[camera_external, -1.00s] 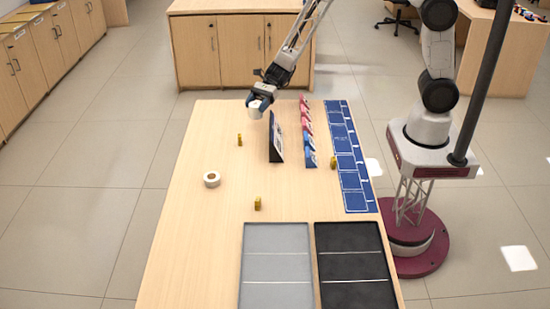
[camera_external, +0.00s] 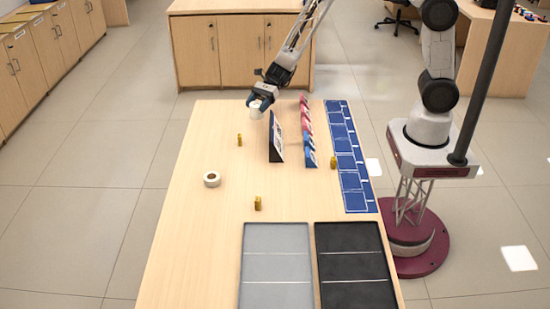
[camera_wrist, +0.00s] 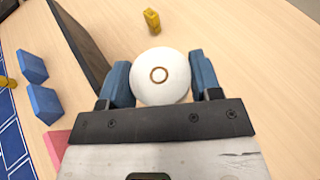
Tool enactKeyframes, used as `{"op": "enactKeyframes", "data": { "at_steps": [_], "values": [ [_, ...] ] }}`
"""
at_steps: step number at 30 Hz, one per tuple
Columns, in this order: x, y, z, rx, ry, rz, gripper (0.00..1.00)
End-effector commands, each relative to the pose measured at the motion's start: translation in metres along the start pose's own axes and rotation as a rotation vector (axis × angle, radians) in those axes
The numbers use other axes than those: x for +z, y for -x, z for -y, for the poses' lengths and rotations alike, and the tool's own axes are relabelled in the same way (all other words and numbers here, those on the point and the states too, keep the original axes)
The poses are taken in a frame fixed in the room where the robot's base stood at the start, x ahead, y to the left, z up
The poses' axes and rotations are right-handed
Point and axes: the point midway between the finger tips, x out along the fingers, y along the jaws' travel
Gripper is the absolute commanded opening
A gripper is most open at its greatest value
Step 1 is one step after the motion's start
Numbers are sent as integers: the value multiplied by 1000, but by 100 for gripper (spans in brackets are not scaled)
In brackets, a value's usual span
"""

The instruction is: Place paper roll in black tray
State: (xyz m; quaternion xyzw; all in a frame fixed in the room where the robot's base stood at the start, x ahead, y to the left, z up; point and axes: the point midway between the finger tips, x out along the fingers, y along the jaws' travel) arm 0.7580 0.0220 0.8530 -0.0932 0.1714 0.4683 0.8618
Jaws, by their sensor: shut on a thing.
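My gripper (camera_external: 262,98) is shut on a white paper roll (camera_external: 256,107) at the far end of the table. In the wrist view the roll (camera_wrist: 160,77) sits between the two blue fingers of my gripper (camera_wrist: 161,82), its round end with a brown core ring facing the camera. The black tray (camera_external: 354,295) lies at the near right of the table, far from my gripper, and looks empty. Another white roll (camera_external: 212,180) lies apart on the left part of the table.
A grey tray (camera_external: 275,297) lies left of the black one. A dark upright panel (camera_external: 276,140) stands near my gripper, with red and blue items (camera_external: 308,140) and a blue marked strip (camera_external: 350,170) to its right. Small yellow pieces (camera_external: 258,203) are scattered about. The middle is mostly clear.

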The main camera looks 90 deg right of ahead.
Motion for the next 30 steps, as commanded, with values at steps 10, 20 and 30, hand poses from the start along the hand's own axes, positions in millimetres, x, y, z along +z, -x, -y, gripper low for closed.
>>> {"op": "enactKeyframes", "data": {
  "at_steps": [10, 20, 30],
  "values": [
    [12, 5, 0, -1, 3, 1, 32],
    [64, 26, 0, -1, 5, 1, 32],
    [112, 36, -6, 11, 5, 0, 32]
  ]
}}
